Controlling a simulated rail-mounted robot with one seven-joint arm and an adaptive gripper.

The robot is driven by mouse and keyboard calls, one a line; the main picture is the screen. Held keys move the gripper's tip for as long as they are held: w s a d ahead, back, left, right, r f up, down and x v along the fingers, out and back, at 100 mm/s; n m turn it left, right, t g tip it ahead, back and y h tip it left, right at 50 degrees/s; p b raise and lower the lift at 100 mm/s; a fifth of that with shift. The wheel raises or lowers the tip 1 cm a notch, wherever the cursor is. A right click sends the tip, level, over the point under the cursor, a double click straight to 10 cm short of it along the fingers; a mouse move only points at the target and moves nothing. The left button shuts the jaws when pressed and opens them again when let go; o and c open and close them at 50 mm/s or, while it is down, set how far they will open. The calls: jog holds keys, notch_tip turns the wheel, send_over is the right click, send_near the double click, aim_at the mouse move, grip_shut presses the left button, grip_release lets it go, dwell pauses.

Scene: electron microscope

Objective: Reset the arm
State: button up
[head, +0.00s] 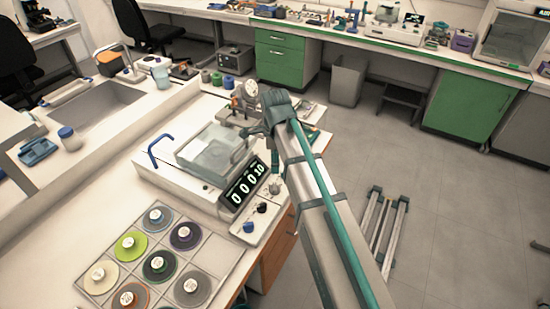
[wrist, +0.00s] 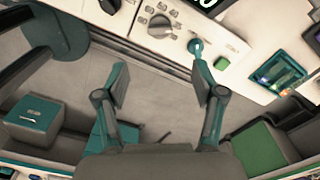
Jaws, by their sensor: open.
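My gripper (wrist: 160,82) is open in the wrist view, with its two fingers apart and nothing between them. Grey floor shows behind the gap. In the head view my arm (head: 318,205) reaches up from the lower right, beside the bench; the gripper fingers cannot be made out there.
A tray (head: 207,254) of several coloured discs lies nearer. Open floor (head: 445,215) is at right, with rails (head: 382,230) on it.

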jog(key=shift+d+f, duration=0.1)
jog(key=s+d+f+n, duration=0.7)
jog(key=d+f+n, duration=0.25)
jog(key=f, duration=0.35)
jog(key=s+d+f+n, duration=0.8)
jog(key=d+f, duration=0.2)
jog(key=f, duration=0.2)
jog(key=s+f+g, duration=0.3)
jog(key=s+f, duration=0.6)
jog(key=s, duration=0.5)
jog(key=s+f+g, duration=0.3)
jog(key=s+f, duration=0.5)
jog(key=s, duration=0.6)
jog(key=shift+a+f+g, duration=0.25)
jog(key=shift+f+g, duration=0.15)
jog(key=shift+s, duration=0.1)
